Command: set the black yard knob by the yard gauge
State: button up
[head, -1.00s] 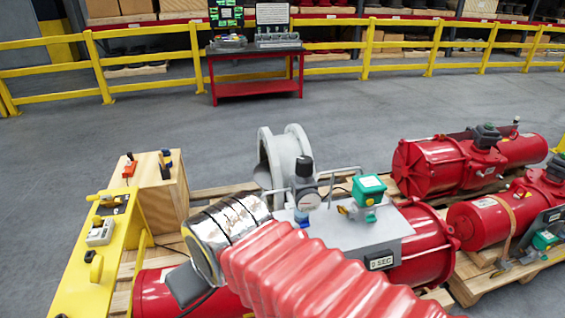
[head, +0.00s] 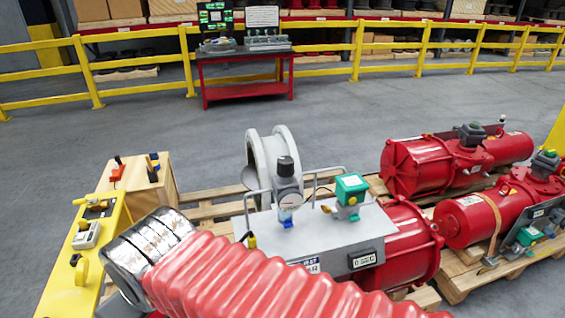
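A black knob (head: 286,166) tops a grey regulator on the grey plate (head: 330,240) of the near red actuator (head: 412,245), in the head view. A small round gauge with a pale face (head: 289,199) sits just below the knob, above a clear bowl with blue at its base. The gauge's needle is too small to read. My arm, in a red ribbed sleeve with a silver wrapped section, lies across the lower front, left of and in front of the knob. My gripper's fingers are not visible. Nothing touches the knob.
A green-topped box (head: 351,187) stands right of the regulator, and bent grey rails flank it. A grey flanged ring (head: 270,165) is behind. A yellow stand (head: 85,245) with controls and a wooden block (head: 150,190) are left. More red actuators (head: 440,165) lie right.

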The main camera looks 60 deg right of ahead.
aim_at(285, 168)
jog(key=u, duration=0.15)
jog(key=k, duration=0.4)
jog(key=z, duration=1.05)
jog(key=i, duration=0.5)
jog(key=z, duration=0.05)
